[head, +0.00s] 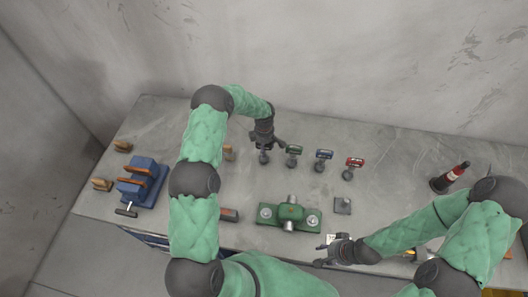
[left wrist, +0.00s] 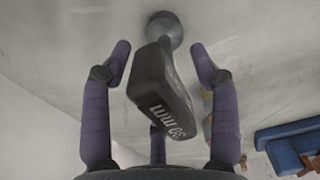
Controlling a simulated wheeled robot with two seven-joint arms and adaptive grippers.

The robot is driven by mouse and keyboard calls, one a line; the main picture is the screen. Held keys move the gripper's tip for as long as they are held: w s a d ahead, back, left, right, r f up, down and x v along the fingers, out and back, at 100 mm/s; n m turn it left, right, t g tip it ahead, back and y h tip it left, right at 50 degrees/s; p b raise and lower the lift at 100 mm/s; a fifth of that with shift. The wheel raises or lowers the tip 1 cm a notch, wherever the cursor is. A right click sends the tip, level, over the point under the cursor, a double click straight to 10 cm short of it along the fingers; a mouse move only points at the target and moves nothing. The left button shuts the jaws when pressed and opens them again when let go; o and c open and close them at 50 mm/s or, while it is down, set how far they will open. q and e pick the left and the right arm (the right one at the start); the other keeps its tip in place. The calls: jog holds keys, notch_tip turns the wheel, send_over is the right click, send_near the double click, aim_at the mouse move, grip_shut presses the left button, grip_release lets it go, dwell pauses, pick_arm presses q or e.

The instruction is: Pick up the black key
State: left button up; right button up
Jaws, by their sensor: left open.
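The black key (left wrist: 160,90) has a dark block-shaped head marked "30 mm" and a round grey base (left wrist: 165,28). In the left wrist view its head lies between the spread fingers of my left gripper (left wrist: 160,52), with gaps on both sides. In the head view the black key (head: 264,157) stands at the left end of a row of keys, partly hidden by my left gripper (head: 267,146) just over it. My left gripper is open and holds nothing. My right gripper (head: 320,252) is near the table's front edge, fingers apart and empty.
Green (head: 293,150), blue (head: 323,155) and red (head: 355,163) keys stand to the right. A green fixture (head: 289,217) and a grey block (head: 342,205) are nearer the front. A blue vise (head: 143,183) is at left, a dark red-banded bottle (head: 449,178) at right.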

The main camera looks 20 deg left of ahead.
pick_arm(q)
jog(key=shift+f, duration=0.1)
grip_shut()
dwell(0.3)
